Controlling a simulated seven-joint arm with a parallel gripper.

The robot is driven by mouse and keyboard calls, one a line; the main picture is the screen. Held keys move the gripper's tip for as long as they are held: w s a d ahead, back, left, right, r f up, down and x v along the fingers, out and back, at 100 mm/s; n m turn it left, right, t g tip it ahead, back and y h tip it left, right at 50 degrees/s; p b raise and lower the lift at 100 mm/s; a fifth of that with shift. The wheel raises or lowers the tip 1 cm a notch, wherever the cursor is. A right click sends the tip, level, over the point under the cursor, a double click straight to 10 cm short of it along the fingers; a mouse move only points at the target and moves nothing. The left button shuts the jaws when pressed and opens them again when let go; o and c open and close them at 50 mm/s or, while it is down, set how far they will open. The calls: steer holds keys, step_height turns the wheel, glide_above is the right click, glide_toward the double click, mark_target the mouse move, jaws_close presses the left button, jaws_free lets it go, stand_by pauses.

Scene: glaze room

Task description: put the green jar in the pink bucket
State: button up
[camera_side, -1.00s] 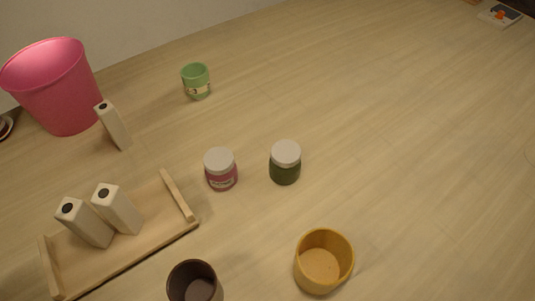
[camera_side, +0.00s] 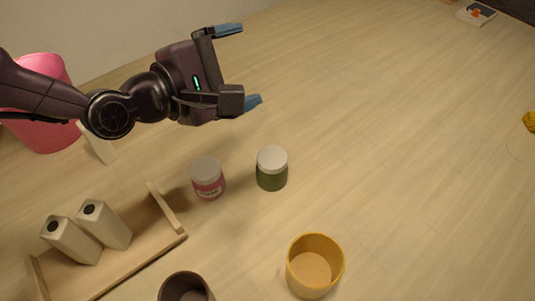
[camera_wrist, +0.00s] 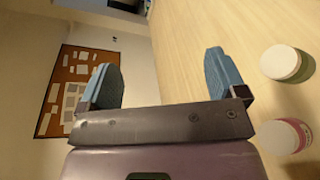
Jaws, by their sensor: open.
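The green jar (camera_side: 272,176) with a white lid stands upright on the table in the side view, right of a pink-labelled jar. It also shows at the right edge of the wrist view (camera_wrist: 301,67). The pink bucket (camera_side: 46,134) stands at the left of the side view, partly hidden behind my arm. My gripper (camera_side: 243,65) is open and empty, above the table, up and left of the green jar in the side view. Its blue fingertips are spread wide and apart from the jar.
The pink jar (camera_side: 208,182) stands close beside the green one. A wooden tray (camera_side: 151,257) holds two white bottles (camera_side: 104,224); another white bottle (camera_side: 99,146) stands near the bucket. A yellow cup (camera_side: 314,265) and a dark cup (camera_side: 186,288) are in front. The right side is mostly clear.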

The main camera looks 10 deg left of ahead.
steer(key=d+f+n+t, duration=0.2)
steer(key=d+f+n, duration=0.2)
steer(key=f+n, duration=0.25)
steer(key=n+t+y, duration=0.3)
steer(key=n+y, duration=0.1)
steer(key=n, duration=0.5)
glide_above(265, 172)
step_height(265, 172, down, 8)
steer(key=shift+s+f, duration=0.1)
step_height(265, 172, down, 7)
steer(key=shift+f, duration=0.1)
steer(key=shift+w+d+r, duration=0.15)
steer(key=shift+w+d, duration=0.05)
steer(key=shift+w, duration=0.35)
steer(key=shift+w+d+r, duration=0.15)
steer(key=shift+w+d, duration=0.05)
steer(key=shift+w, duration=0.3)
steer(key=shift+w+d, duration=0.15)
steer(key=shift+w, duration=0.25)
steer(key=shift+c, duration=0.2)
